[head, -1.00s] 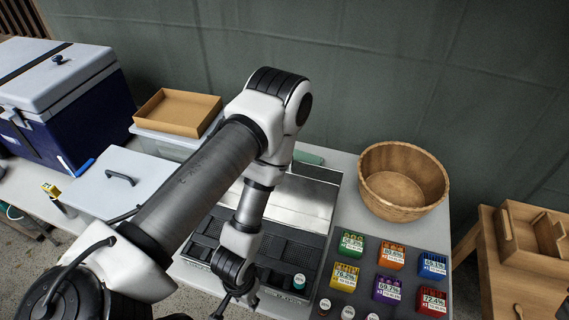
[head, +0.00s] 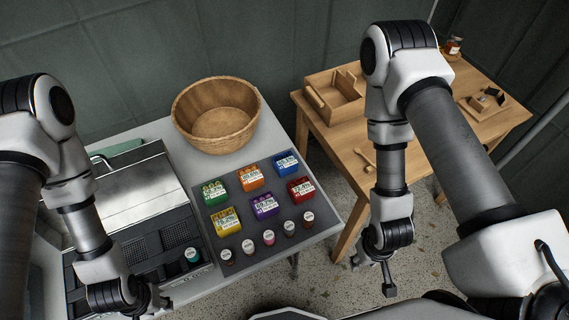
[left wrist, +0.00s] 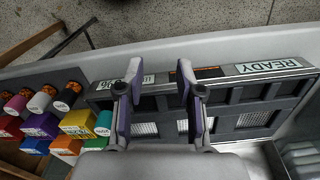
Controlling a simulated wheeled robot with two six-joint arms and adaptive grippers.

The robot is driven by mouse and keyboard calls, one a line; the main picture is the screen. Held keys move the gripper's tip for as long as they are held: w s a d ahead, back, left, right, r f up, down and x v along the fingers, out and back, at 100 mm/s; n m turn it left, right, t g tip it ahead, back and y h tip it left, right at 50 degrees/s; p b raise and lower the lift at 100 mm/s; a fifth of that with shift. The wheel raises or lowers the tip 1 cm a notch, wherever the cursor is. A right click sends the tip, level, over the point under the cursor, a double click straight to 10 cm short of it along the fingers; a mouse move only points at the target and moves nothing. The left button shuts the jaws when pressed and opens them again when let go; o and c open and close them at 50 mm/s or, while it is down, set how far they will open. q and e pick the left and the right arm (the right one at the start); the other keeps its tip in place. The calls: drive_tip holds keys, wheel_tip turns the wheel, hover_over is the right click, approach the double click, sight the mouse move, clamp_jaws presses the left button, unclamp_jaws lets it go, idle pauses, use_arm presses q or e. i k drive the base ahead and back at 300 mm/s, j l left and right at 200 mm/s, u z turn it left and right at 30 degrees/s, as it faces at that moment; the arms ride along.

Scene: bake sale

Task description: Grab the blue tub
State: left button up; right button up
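The blue tub (head: 286,163) stands at the far right corner of a dark mat, in the back row beside the orange tub (head: 250,178) and behind the red tub (head: 300,189). It also shows in the left wrist view (left wrist: 36,146), at the lower left, partly hidden by nearer tubs. My left gripper (head: 146,303) is at the front of a dark machine, well left of the blue tub. In the left wrist view its two fingers (left wrist: 157,92) are apart with nothing between them. My right gripper (head: 388,282) hangs right of the table over the floor; its fingers are too small to read.
Green (head: 215,192), yellow (head: 226,220) and purple (head: 264,206) tubs share the mat (head: 318,205), with several small jars along its front. A wicker basket (head: 216,118) stands behind. A wooden table (head: 345,130) is at the right, across a floor gap.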

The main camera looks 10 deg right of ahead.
sight(286, 164)
drive_tip(key=i+l, duration=0.1)
drive_tip(key=l, duration=0.7)
drive_tip(key=i+l, duration=0.1)
drive_tip(key=l, duration=1.5)
drive_tip(key=i, duration=0.05)
